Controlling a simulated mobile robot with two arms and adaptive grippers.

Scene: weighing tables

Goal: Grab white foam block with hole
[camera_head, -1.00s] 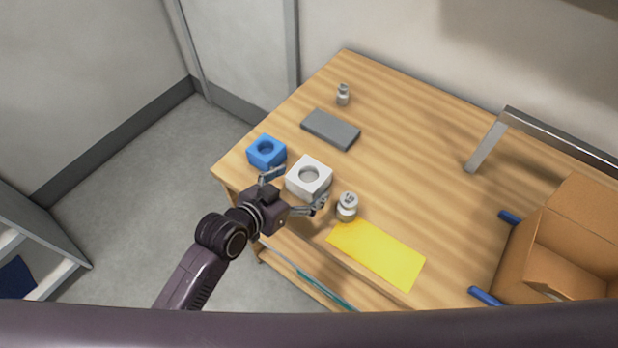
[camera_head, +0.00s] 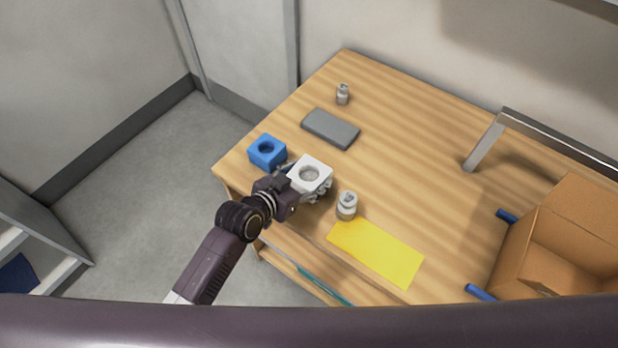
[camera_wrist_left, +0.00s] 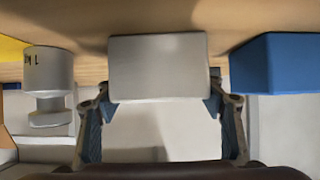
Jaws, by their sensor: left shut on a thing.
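The white foam block with a round hole in its top (camera_head: 310,172) is near the front left edge of the wooden table. It also shows in the left wrist view (camera_wrist_left: 158,66), between the fingers. My left gripper (camera_head: 305,182) is shut on the white block, with one finger on each side. The same gripper shows in the wrist view (camera_wrist_left: 160,112). Whether the block touches the table is hard to tell. My right gripper is not in view.
A blue block with a hole (camera_head: 267,152) stands close on the left. A small metal weight (camera_head: 347,206) stands close on the right, beside a yellow sheet (camera_head: 376,252). A grey slab (camera_head: 330,128), another small weight (camera_head: 342,94) and a cardboard box (camera_head: 515,255) are farther off.

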